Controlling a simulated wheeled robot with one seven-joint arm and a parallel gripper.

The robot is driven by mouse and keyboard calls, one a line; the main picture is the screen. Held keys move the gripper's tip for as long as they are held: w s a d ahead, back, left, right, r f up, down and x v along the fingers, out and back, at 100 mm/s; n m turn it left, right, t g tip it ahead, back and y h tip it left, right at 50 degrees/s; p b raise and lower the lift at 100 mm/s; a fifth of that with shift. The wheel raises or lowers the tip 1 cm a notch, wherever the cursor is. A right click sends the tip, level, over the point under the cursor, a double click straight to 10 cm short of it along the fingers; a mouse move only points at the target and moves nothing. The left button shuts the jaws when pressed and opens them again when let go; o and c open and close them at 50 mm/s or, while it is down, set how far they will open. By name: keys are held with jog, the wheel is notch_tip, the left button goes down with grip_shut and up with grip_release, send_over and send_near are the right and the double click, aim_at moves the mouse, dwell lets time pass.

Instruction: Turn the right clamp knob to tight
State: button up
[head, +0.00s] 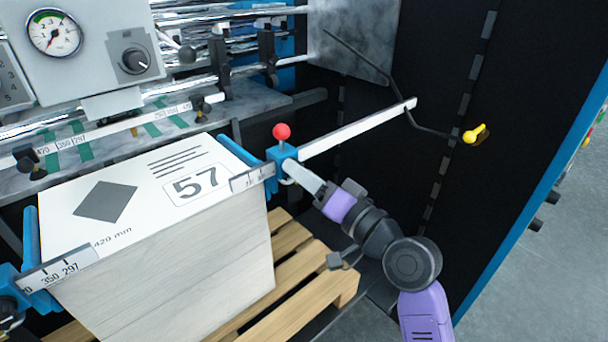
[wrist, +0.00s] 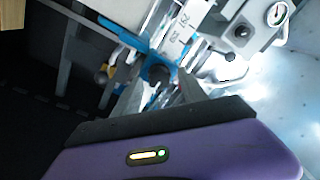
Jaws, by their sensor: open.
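The right clamp (head: 283,158) is a blue block with a red ball on a short stem, at the right end of the scale bar by the stack marked 57. My gripper (head: 297,171) reaches it from the lower right, with its tips close to the block's near side. In the wrist view the dark round clamp knob (wrist: 157,73) shows ahead, roughly between the open fingers of my gripper (wrist: 160,88). I cannot tell whether the fingers touch it. In the head view I cannot make out the knob behind the gripper.
The paper stack (head: 165,270) stands on a wooden pallet (head: 318,290). The left clamp (head: 22,290) is at the stack's left corner. A white bar (head: 358,128) runs behind my gripper. A yellow handle (head: 477,133) sits on the dark panel at right.

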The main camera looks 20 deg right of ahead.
jog(key=b+v, duration=0.1)
jog(key=v, duration=0.6)
jog(key=shift+s+b, duration=0.35)
jog(key=shift+s, duration=0.05)
jog(key=shift+d, duration=0.2)
jog(key=s+d+f+t+h, duration=0.2)
jog(key=s+d+f+h, duration=0.3)
jog(key=s+h, duration=0.3)
jog(key=s+a+f+n+g, duration=0.1)
jog(key=s+f, duration=0.3)
jog(key=s, duration=0.5)
jog(key=s+a+f+n+g+y, duration=0.1)
jog(key=s+a+f, duration=0.3)
jog(key=s, duration=0.5)
jog(key=s+a+f+n+g+y, duration=0.1)
jog(key=s+a+f+n+g, duration=0.1)
jog(key=s, duration=0.7)
notch_tip(320, 180, down, 2)
jog(key=shift+s+a+f+n+g, duration=0.15)
jog(key=shift+s+a+n+g, duration=0.2)
jog(key=shift+n+g, duration=0.35)
